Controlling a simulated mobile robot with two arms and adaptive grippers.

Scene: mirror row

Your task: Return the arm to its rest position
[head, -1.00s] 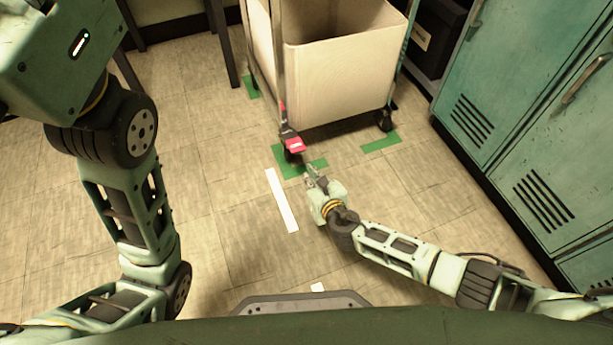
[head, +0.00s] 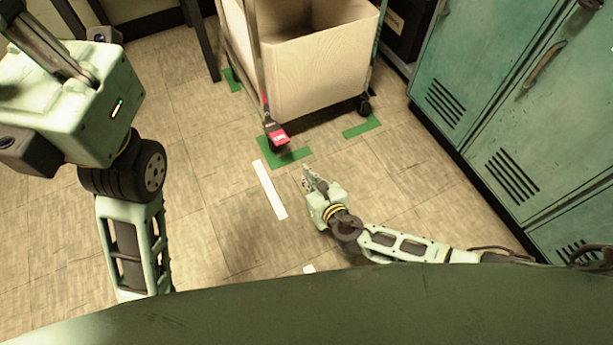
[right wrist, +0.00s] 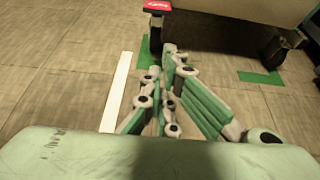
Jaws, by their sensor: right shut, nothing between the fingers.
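My right arm reaches in from the lower right of the head view. Its gripper (head: 307,174) is shut and empty, above the floor just in front of the laundry cart, apart from the cart's red pedal (head: 279,138). In the right wrist view the shut fingers (right wrist: 172,62) point towards the cart's caster, with the red pedal (right wrist: 157,5) at the top edge. My left arm stands upright at the left of the head view. Its gripper (head: 48,48) is at the upper left, partly cut off, and its fingertips do not show clearly.
The pale cart (head: 320,85) stands on casters by green floor tape (head: 297,156). A white tape strip (head: 270,190) lies on the floor left of my right gripper. Green lockers (head: 490,90) line the right side. The tiled floor between is clear.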

